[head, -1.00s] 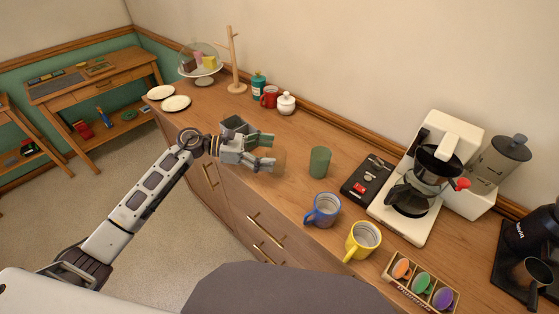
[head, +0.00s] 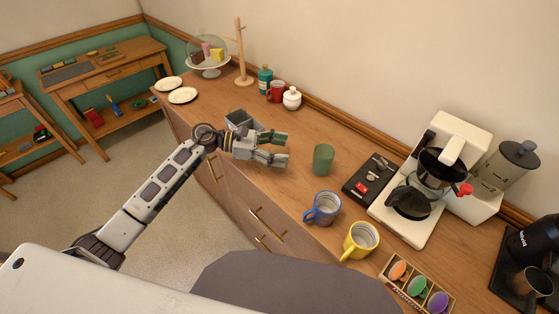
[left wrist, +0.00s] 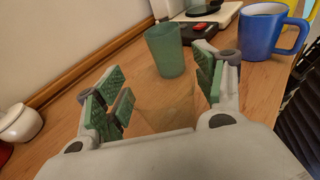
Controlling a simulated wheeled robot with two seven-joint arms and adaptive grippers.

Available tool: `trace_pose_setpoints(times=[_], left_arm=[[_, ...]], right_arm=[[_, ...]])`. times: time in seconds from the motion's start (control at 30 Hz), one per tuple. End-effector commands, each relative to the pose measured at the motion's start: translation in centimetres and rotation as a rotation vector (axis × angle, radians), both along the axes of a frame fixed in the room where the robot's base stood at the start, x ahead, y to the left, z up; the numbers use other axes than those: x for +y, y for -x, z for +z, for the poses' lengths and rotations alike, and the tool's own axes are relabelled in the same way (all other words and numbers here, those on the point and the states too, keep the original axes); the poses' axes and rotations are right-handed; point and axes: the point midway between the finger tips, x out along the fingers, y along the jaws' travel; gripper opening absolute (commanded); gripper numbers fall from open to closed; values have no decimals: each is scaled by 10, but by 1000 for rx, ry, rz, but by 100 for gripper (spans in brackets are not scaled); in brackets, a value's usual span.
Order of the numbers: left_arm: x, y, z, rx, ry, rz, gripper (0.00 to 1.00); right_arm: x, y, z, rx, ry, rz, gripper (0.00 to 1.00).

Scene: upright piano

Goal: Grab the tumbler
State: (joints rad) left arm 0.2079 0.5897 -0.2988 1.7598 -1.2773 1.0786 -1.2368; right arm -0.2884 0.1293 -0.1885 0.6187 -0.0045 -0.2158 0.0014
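The tumbler is a green, slightly see-through cup (head: 322,159) standing upright on the wooden counter, left of the black tray. My left gripper (head: 278,149) is open and empty, just left of the tumbler and apart from it, with its fingers pointing toward it. In the left wrist view the tumbler (left wrist: 165,50) stands beyond and between the open green-padded fingers of my left gripper (left wrist: 160,97). My right gripper is not in view.
A blue mug (head: 322,208) and a yellow mug (head: 361,240) stand near the counter's front edge. A black tray (head: 371,179) and a coffee maker (head: 425,180) are to the right. A white lidded jar (head: 292,98) is behind the gripper.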

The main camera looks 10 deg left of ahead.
Motion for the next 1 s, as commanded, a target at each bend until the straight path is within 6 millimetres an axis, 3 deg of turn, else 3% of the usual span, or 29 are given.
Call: trace_pose_setpoints(times=[0.07,0.4,0.77,1.0], left_arm=[[0,0,0,0,0,0,53],[0,0,0,0,0,0,11],[0,0,4,-1,0,0,11],[0,0,24,-3,0,0,11]], right_arm=[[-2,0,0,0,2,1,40],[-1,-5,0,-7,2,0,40],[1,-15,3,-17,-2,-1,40],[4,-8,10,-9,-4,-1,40]])
